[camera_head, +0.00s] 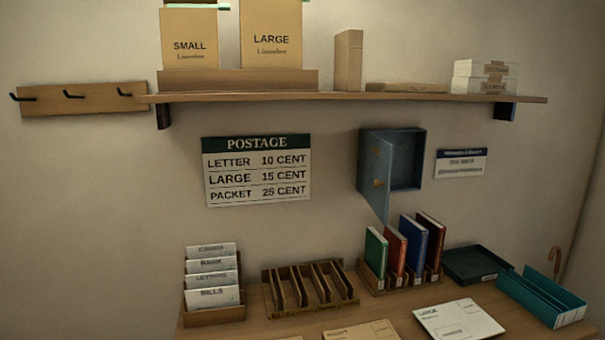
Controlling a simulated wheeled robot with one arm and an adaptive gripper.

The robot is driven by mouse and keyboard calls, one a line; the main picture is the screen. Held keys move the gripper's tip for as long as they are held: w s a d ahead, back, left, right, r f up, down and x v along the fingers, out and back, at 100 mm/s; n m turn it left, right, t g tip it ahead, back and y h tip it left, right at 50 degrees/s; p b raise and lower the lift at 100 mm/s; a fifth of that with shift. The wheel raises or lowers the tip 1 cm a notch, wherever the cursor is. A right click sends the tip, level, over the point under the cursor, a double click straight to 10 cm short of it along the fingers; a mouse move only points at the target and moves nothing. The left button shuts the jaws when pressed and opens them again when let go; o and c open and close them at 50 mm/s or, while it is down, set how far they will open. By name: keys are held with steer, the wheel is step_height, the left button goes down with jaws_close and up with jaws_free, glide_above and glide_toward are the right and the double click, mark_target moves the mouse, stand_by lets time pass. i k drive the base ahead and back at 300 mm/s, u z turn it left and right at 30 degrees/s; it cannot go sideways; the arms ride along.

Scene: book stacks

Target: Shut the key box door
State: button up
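The key box (408,162) is a small blue-grey metal box mounted on the wall, right of the postage sign. Its door (376,178) is hinged on the left side and stands open, swung out toward me. A small brass-coloured knob (378,184) shows on the door. The inside of the box is dark, and its contents are hard to make out. My gripper is not in view.
A wooden shelf (340,97) with boxes runs above the key box. Below, the desk holds upright books (404,250), a wooden rack (310,288), a card holder (213,316), a dark tray (476,264) and a teal tray (543,298). The wall around the door is mostly clear.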

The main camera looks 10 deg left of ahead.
mark_target(379, 156)
steer(key=u, duration=0.2)
steer(key=i, duration=0.5)
steer(key=z, duration=0.05)
steer(key=k, duration=0.5)
steer(key=u, duration=1.2)
steer(key=i, duration=0.45)
steer(key=z, duration=0.05)
